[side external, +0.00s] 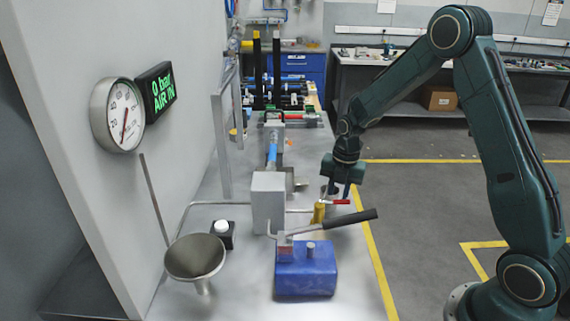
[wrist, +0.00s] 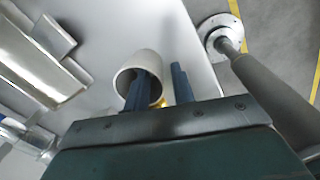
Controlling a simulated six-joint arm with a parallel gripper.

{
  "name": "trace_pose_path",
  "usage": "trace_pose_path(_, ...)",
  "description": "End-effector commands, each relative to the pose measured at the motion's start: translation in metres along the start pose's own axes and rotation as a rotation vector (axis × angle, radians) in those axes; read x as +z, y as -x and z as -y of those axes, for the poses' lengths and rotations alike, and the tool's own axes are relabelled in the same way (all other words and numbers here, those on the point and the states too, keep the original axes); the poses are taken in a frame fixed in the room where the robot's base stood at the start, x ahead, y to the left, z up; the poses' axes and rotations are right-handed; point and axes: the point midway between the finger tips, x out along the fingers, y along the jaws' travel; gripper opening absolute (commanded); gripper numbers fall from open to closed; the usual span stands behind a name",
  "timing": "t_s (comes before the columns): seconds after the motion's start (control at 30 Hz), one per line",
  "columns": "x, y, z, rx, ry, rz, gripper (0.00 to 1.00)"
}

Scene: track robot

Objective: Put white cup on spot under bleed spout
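The white cup (wrist: 152,64) is in the wrist view, its open mouth turned towards the camera. My gripper (wrist: 160,82) has two blue fingers that stand apart. The left finger overlaps the cup's mouth and the right finger is outside the cup's right side, with a gap. I cannot tell whether either touches the cup. In the side view my gripper (side external: 339,190) is low over the bench, behind the red valve handle (side external: 335,202) and a yellow fitting (side external: 318,213). I cannot make out the cup there. I cannot tell the bleed spout or its spot for certain.
A blue pump box (side external: 305,272) with a black lever handle (side external: 352,218) stands in front. A metal funnel (side external: 195,257), a black block with a white knob (side external: 222,236) and a grey block (side external: 268,203) are to the left. The wrist view shows a grey rod (wrist: 262,82) at right.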

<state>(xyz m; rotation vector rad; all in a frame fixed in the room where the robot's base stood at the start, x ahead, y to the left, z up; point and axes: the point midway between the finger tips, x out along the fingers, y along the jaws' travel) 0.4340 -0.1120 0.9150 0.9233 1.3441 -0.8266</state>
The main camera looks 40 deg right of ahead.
Motion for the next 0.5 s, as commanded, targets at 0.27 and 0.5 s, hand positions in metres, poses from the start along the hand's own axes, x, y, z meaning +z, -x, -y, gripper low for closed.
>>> trace_pose_path(0.27,0.001,0.041,-0.001,0.004,0.0,0.003,0.25)
trace_pose_path(0.5,0.0,0.079,0.0,0.004,0.0,0.003,0.25)
